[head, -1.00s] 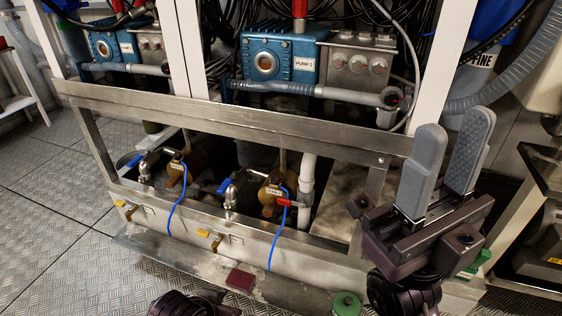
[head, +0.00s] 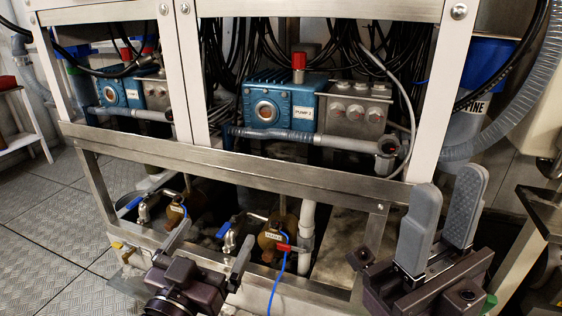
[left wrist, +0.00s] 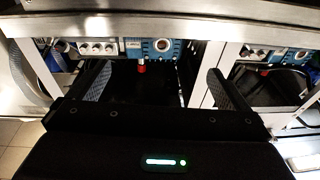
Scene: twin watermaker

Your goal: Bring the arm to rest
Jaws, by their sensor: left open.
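My left gripper (head: 212,240) is low in the head view, in front of the steel frame's lower bay. Its two grey fingers stand wide apart with nothing between them. In the left wrist view the left gripper (left wrist: 158,78) is also open and empty, facing the frame. My right gripper (head: 446,185) stands upright at the right of the head view. Its two grey fingers point up with a clear gap between them and hold nothing.
The steel frame (head: 270,150) holds Pump 2 (head: 280,106) and another blue pump (head: 121,92). Below are valves with a blue handle (head: 223,230) and a red handle (head: 291,249), and a blue cable (head: 276,288). A ribbed hose (head: 520,95) hangs at right. Open floor (head: 45,215) lies left.

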